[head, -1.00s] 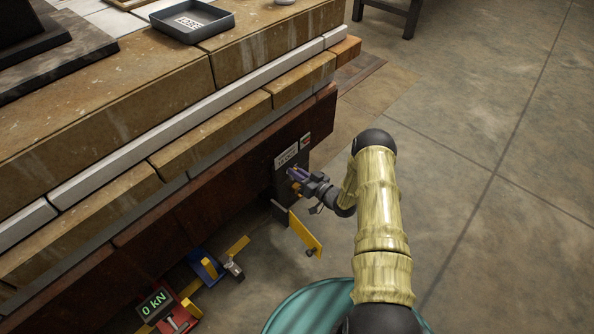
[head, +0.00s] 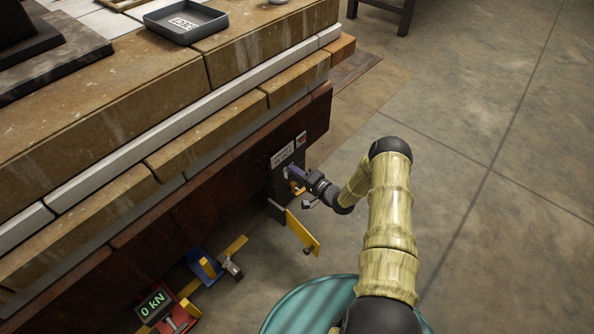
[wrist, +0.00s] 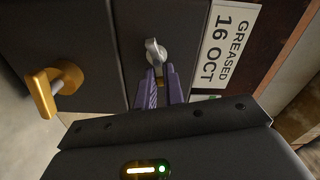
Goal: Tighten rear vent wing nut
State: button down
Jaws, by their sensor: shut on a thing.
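A small silver wing-shaped nut (wrist: 156,51) sits on a dark panel (wrist: 80,22) in the wrist view. My gripper (wrist: 159,73) has its purple fingers at the lower part of this nut, shut on it. The fingertips hide part of its lower end. In the head view my gripper (head: 290,171) reaches the dark box (head: 281,185) on the bench's side from the right. The nut itself is too small to make out there.
A brass T-shaped handle (wrist: 51,88) stands out left of the nut. A label reading "GREASED 16 OCT" (wrist: 227,45) is at its right. A yellow bar (head: 303,234) juts out below my gripper. A 0 kN display (head: 153,305) is at lower left. Open floor lies right.

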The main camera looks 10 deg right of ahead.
jog(key=shift+s+a+f+m, duration=0.15)
jog(key=shift+a+f+m, duration=0.1)
jog(key=shift+m, duration=0.5)
jog(key=shift+s+a+f+m, duration=0.15)
jog(key=shift+f+m, duration=0.1)
jog(key=shift+m, duration=0.5)
jog(key=c, duration=1.5)
grip_release()
jog(key=shift+a, duration=0.1)
jog(key=p+v, duration=0.6)
jog(key=v, duration=1.1)
jog(key=shift+d+r, duration=0.2)
jog(key=shift+d, duration=0.15)
jog(key=shift+w, duration=0.1)
